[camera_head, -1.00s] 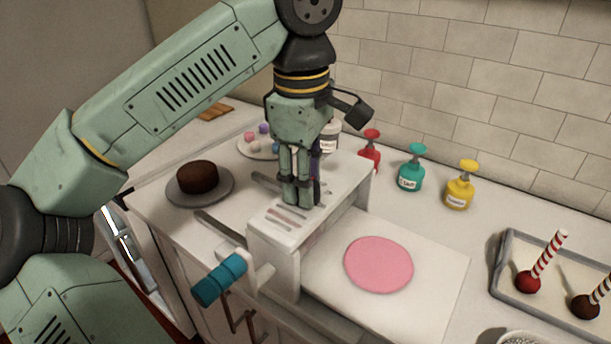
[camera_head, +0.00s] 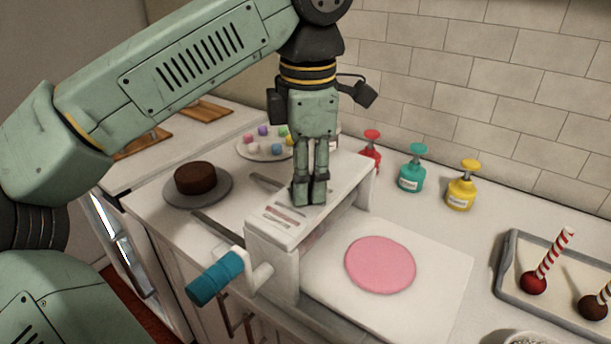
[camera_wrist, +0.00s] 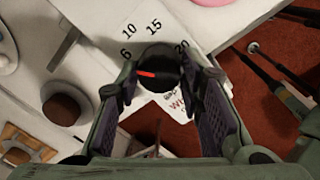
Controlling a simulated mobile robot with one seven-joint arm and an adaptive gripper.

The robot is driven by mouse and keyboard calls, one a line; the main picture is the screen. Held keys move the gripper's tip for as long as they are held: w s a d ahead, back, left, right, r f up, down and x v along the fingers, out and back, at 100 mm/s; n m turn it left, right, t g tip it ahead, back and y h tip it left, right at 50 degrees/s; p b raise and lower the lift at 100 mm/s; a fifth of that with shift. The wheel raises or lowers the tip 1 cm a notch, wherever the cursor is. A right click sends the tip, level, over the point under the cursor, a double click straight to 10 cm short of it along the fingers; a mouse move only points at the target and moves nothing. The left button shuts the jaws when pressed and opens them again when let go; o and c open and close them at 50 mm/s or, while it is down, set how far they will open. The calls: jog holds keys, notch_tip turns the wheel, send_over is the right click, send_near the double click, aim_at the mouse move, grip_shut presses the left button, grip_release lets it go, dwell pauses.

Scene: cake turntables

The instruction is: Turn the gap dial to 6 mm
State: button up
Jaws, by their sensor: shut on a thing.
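The white dough sheeter (camera_head: 345,178) stands on the counter with a blue-handled crank (camera_head: 215,278) at its near left. My gripper (camera_head: 309,196) points down onto its top, and the dial is hidden there in the head view. In the wrist view, my gripper (camera_wrist: 158,76) has its fingers on both sides of the round black gap dial (camera_wrist: 160,66), shut on it. The dial's red pointer (camera_wrist: 146,74) points left, a little below the printed 6 (camera_wrist: 125,53). The numbers 10, 15 and 20 show around the dial's far side.
A pink dough disc (camera_head: 380,265) lies on the sheeter's white bed. Red, teal (camera_head: 411,172) and yellow (camera_head: 461,190) pump bottles stand behind. A chocolate cake (camera_head: 195,178) on a grey turntable is at left. A tray with cake pops (camera_head: 508,280) is at right.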

jog(key=shift+n, duration=0.6)
jog(key=o, duration=1.2)
